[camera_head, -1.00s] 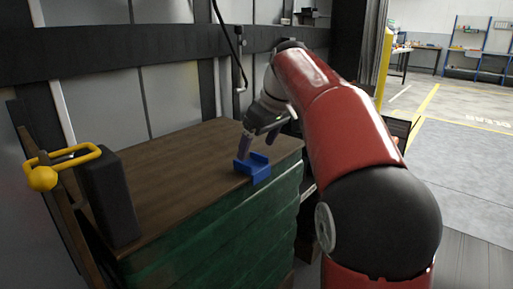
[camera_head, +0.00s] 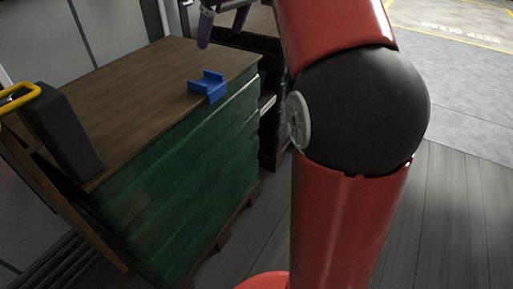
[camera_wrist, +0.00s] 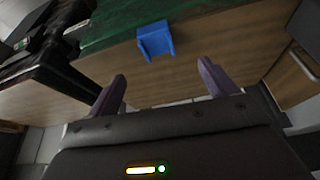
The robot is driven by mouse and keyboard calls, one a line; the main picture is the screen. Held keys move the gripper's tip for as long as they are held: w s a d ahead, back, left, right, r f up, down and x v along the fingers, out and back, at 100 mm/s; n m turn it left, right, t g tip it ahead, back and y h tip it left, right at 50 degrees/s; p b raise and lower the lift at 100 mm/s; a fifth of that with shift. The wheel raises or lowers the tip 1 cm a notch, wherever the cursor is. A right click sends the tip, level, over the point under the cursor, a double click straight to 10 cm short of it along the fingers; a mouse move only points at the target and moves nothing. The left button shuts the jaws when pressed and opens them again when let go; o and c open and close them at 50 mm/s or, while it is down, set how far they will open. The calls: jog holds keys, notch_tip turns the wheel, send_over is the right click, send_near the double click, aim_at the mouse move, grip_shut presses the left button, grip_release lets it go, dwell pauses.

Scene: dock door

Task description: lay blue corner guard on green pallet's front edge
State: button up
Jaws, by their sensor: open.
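The blue corner guard (camera_head: 208,86) lies on the brown top of the green pallet (camera_head: 180,165), at the edge above its green side. It also shows in the wrist view (camera_wrist: 155,41), apart from my fingers. My gripper (camera_head: 224,30) is open and empty, raised above and beyond the guard in the head view. In the wrist view its two purple fingers (camera_wrist: 163,88) are spread wide with nothing between them. Most of my gripper is cut off by the top of the head view.
A dark block (camera_head: 58,130) with a yellow handle (camera_head: 18,97) stands at the left end of the pallet. Behind the pallet is a grey wall. Wooden floor (camera_head: 455,215) is open at the right.

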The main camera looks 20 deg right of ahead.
jog(key=s+a+f+m+t+h, duration=0.1)
jog(key=s+f+m, duration=0.5)
jog(key=s+f, duration=1.6)
jog(key=shift+s+a+f+t+h, duration=0.3)
jog(key=shift+s+a+h, duration=0.3)
jog(key=shift+a+h, duration=0.1)
jog(key=shift+r, duration=0.1)
